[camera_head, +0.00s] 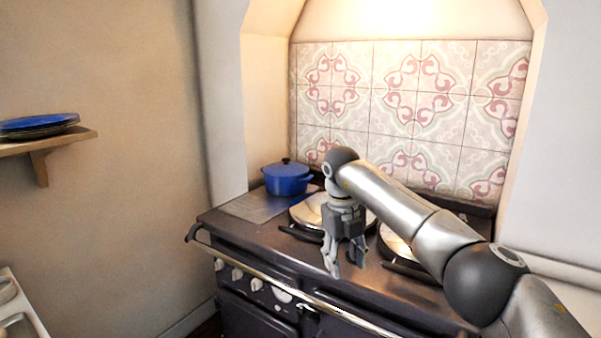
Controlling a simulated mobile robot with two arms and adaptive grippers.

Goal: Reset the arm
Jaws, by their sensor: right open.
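My right arm comes in from the lower right and reaches over the dark stove (262,236). My right gripper (346,270) points down above the front part of the stove top. Its fingers are apart and nothing shows between them. A blue lidded pot (287,180) stands at the back left of the stove, apart from the gripper. My left gripper is not in view.
Two round shiny hob lids, the left one (309,212) partly behind my gripper, lie on the stove. A metal rail (258,270) runs along its front, above several knobs. A wall shelf (48,144) at left holds blue plates (38,121). Tiled wall (400,95) closes the back.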

